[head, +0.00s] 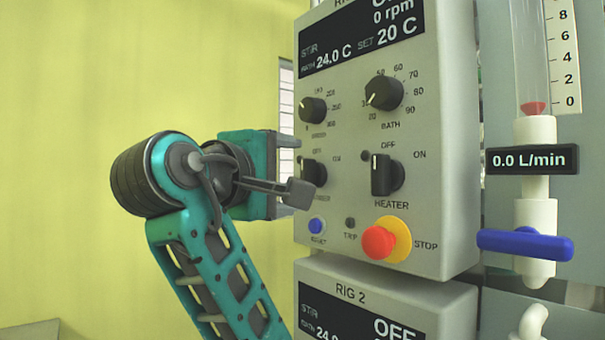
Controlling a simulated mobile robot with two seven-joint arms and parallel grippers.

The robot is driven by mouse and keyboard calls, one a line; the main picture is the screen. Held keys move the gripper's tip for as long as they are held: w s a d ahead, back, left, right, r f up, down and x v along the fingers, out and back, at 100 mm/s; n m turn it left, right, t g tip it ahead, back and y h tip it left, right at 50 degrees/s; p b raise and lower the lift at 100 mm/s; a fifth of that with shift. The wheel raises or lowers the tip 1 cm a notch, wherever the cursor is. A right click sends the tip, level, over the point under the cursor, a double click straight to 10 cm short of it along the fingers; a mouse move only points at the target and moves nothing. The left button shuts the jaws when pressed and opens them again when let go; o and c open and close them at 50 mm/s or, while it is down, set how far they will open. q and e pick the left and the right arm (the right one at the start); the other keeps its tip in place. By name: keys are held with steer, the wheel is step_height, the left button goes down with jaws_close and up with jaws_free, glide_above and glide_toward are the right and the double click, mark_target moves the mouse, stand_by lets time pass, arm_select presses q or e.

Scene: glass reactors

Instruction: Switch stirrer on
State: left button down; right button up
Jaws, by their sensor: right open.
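The stirrer switch (313,172) is a black knob at the lower left of the rig's grey control panel (440,150). Its label is partly covered, and its exact pointer direction is hard to tell. The panel's display (345,40) shows STIR with 0 rpm, bath 24.0 C and set 20 C; its top is cut off. My right gripper (298,167) is open at the panel's left side, beside the stirrer switch. One grey fingertip is just below and left of the knob, in front of the label. I cannot tell whether it touches. My left gripper is not in view.
The heater switch (385,175), bath knob (384,93) and upper left knob (313,110) are close by. Below are a blue reset button (316,225) and a red stop button (379,242). A RIG 2 panel (440,305) sits underneath. A blue valve handle (525,244) is at right.

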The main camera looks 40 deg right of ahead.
mark_target(304, 176)
steer(key=x, duration=0.5)
steer(key=shift+d, duration=0.1)
steer(key=c, duration=1)
